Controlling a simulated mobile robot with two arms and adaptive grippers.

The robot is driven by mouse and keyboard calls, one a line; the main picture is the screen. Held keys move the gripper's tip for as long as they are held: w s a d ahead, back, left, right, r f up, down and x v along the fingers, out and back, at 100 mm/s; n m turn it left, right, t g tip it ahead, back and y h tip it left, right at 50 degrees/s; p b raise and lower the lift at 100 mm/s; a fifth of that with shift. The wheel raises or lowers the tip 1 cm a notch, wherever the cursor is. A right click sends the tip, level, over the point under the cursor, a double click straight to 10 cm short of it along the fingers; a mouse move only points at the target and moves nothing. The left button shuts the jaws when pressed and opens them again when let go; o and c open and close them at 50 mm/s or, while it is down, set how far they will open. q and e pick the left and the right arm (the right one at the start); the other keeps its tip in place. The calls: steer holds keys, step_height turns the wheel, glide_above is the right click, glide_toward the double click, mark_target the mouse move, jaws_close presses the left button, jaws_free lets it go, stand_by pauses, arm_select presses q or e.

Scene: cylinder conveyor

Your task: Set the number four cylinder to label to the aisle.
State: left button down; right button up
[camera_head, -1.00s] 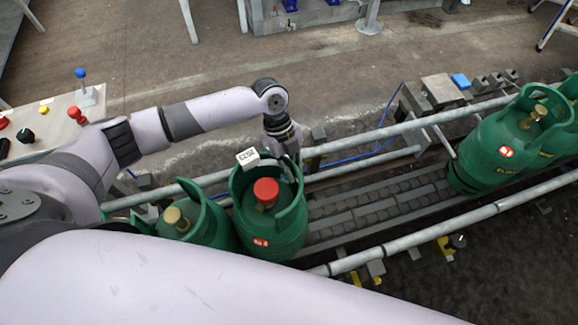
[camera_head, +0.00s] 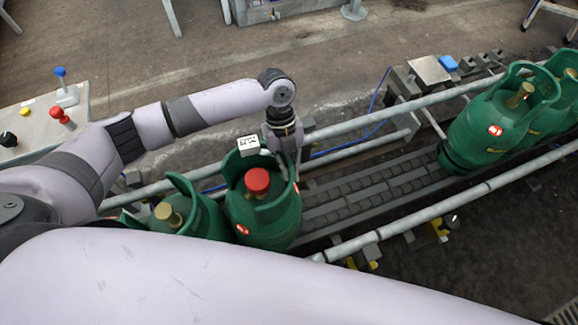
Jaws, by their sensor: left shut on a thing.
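A green cylinder with a red cap (camera_head: 262,214) stands upright on the conveyor (camera_head: 365,196). A white label with black marks (camera_head: 248,143) shows at the top of its collar. My left gripper (camera_head: 290,172) is at the right rear of that collar and is shut on it; the fingertips are partly hidden. Another green cylinder with a brass valve (camera_head: 190,213) stands close on its left, partly behind my arm. More green cylinders stand at the right end, the nearest (camera_head: 492,128) with a red and white sticker. My right gripper is not in view.
Grey rails (camera_head: 440,218) run along both sides of the conveyor. The belt is bare between the red-capped cylinder and the right group. A control panel (camera_head: 45,128) with coloured buttons stands at left. Open floor lies behind.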

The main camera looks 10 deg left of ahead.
arm_select(q)
steer(key=shift+d, duration=0.1)
steer(key=c, duration=1.7)
jaws_free()
steer(key=v, duration=1.2)
steer(key=shift+s, duration=0.15)
